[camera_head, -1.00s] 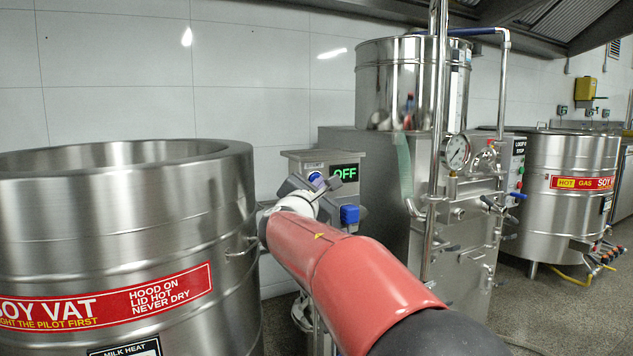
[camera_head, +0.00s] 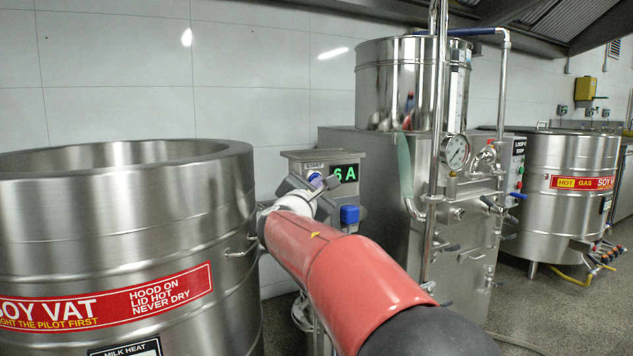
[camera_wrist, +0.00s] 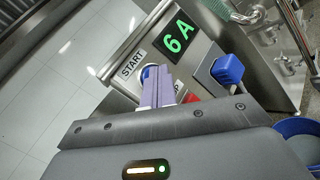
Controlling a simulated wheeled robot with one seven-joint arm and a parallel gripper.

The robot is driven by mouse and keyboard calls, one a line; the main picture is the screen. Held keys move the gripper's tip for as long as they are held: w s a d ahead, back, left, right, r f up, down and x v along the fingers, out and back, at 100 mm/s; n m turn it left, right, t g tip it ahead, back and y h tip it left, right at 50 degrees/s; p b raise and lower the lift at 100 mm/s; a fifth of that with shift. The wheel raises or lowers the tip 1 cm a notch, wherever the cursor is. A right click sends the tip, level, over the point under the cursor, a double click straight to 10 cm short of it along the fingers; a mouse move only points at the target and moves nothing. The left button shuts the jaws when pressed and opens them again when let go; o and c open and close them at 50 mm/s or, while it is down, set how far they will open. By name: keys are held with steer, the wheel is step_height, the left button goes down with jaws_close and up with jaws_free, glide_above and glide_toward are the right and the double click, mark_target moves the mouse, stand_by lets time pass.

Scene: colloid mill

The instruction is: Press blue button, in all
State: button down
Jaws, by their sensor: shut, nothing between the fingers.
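The control box (camera_head: 296,160) stands between the soy vat and the steel mill. Its green display (camera_head: 345,173) reads "6 A", and it also shows in the wrist view (camera_wrist: 178,38). The blue button (camera_head: 315,178) sits under the START label on the box face. In the wrist view, the button (camera_wrist: 148,70) is mostly hidden behind my fingertips. My gripper (camera_head: 325,186) is shut and empty, with its tips at the button, seemingly touching it. A red button (camera_wrist: 193,98) marked with a partly hidden label is beside the fingers.
A blue box-shaped part (camera_head: 350,214) sticks out at the right of the control box. The steel soy vat (camera_head: 120,220) stands close on the left. Steel pipes and a gauge (camera_head: 456,152) rise on the right. A blue tub (camera_wrist: 298,140) is low at right.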

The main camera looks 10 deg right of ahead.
stand_by(0.4)
steer(key=shift+s+d+b, duration=0.25)
steer(key=shift+s+b, duration=0.4)
steer(key=shift+s, duration=0.1)
steer(key=shift+s+f, duration=0.1)
steer(key=s+b, duration=0.1)
steer(key=s+d+b, duration=0.1)
steer(key=s, duration=0.2)
steer(key=shift+s+d+b, duration=0.25)
steer(key=shift+s+b, duration=0.05)
steer(key=shift+b, duration=0.1)
